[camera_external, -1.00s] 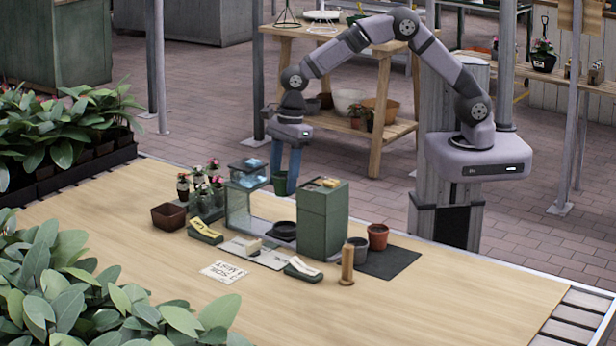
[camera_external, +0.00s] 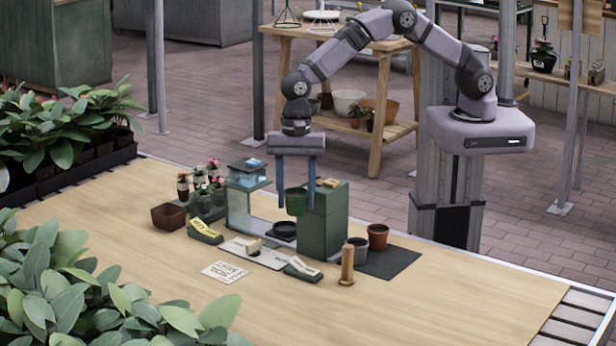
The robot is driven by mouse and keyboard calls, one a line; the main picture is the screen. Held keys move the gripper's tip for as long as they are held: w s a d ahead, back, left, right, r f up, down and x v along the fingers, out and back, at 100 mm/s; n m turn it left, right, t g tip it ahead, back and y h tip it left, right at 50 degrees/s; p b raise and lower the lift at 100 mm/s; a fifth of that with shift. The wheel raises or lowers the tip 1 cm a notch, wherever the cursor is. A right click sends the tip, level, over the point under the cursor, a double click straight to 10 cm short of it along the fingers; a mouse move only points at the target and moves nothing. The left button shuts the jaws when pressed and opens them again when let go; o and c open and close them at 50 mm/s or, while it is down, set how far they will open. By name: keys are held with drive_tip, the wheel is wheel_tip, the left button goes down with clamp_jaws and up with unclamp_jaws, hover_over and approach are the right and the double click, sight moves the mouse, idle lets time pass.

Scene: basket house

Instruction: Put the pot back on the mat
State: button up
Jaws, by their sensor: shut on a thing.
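My gripper (camera_external: 296,203) is shut on a small green pot (camera_external: 296,197), with one blue finger on each side of it. The pot hangs upright in the air, in front of the green box in the picture, near its upper left edge. The dark grey mat (camera_external: 402,259) lies on the table to the right of the green box. A grey pot (camera_external: 357,251) and a terracotta pot (camera_external: 378,237) stand on or at the left part of the mat. The front right of the mat is bare.
A tall green box (camera_external: 325,232) and a glass-sided case (camera_external: 238,208) flank a black dish (camera_external: 285,230). A wooden peg (camera_external: 347,265) stands before the mat. Labelled blocks, a brown pot (camera_external: 168,216) and small flowers stand to the left. The front right tabletop is clear.

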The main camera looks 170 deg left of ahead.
drive_tip(key=w+a+f+m, duration=0.1)
drive_tip(key=a+f+m, duration=0.1)
drive_tip(key=a, duration=1)
drive_tip(key=w+a+f+m, duration=0.1)
drive_tip(key=a+f, duration=0.3)
drive_tip(key=a, duration=0.7)
drive_tip(key=shift+w+a+f+m+b, duration=0.2)
drive_tip(key=shift+w+a+m+b, duration=0.2)
drive_tip(key=shift+w, duration=0.1)
drive_tip(key=shift+f+h, duration=0.25)
drive_tip(key=shift+h, duration=0.05)
wheel_tip(320, 180, down, 4)
drive_tip(key=b, duration=0.5)
drive_tip(key=shift+f, duration=0.1)
drive_tip(key=shift+f+b, duration=1.05)
drive_tip(key=shift+f, duration=0.05)
drive_tip(key=shift+f, duration=0.25)
drive_tip(key=o, duration=1.7)
